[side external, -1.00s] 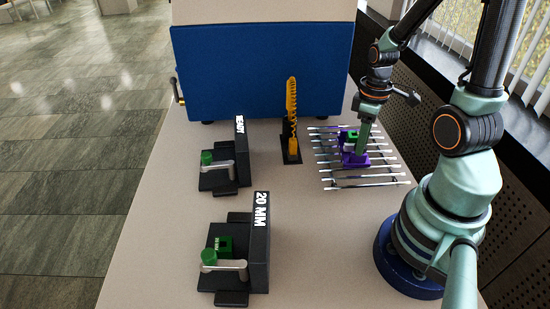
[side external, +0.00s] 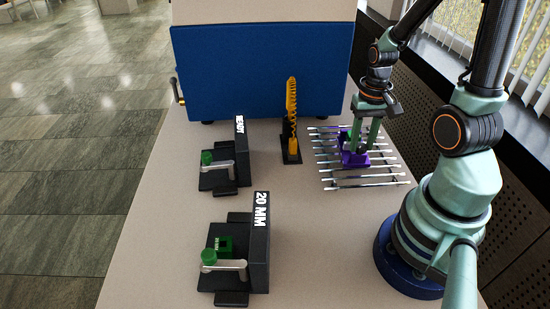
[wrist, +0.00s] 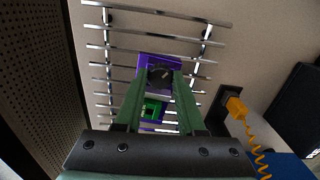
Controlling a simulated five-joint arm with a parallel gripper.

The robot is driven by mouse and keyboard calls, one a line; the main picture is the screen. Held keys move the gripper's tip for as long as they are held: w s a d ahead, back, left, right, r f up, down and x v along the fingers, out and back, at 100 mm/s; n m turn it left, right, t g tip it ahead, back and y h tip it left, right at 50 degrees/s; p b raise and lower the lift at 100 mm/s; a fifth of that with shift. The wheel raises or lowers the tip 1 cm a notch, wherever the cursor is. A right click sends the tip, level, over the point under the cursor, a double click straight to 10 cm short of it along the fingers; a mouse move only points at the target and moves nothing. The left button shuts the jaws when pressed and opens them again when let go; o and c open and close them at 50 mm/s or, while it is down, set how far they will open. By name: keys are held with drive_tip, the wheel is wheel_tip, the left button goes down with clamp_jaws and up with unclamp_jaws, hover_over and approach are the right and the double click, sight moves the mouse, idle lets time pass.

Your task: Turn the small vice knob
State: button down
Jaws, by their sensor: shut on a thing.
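The small purple vice (side external: 352,159) sits on a rack of metal rods at the right of the table. It also shows in the wrist view (wrist: 146,59), with a green block (wrist: 152,110) in it and a dark round knob (wrist: 159,76) at one end. My gripper (wrist: 160,78) points down at the vice, its two green fingers on either side of the knob and shut on it. In the side view my gripper (side external: 362,149) hides part of the vice and the knob. The knob's turn angle cannot be told.
The metal rack (side external: 366,184) lies under the vice. A yellow coiled cord on a holder (side external: 291,148) stands left of the rack. Two dark presses with green knobs, READY (side external: 224,172) and 20 MM (side external: 236,259), stand further left. A blue box (side external: 262,75) is at the back. The front middle table is clear.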

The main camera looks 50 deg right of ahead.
drive_tip(key=m, duration=0.4)
drive_tip(key=shift+w+m, duration=0.1)
drive_tip(key=shift+m, duration=0.2)
drive_tip(key=m, duration=1.4)
drive_tip(key=shift+m, duration=0.3)
drive_tip(key=c, duration=0.5)
unclamp_jaws()
drive_tip(key=shift+r, duration=0.1)
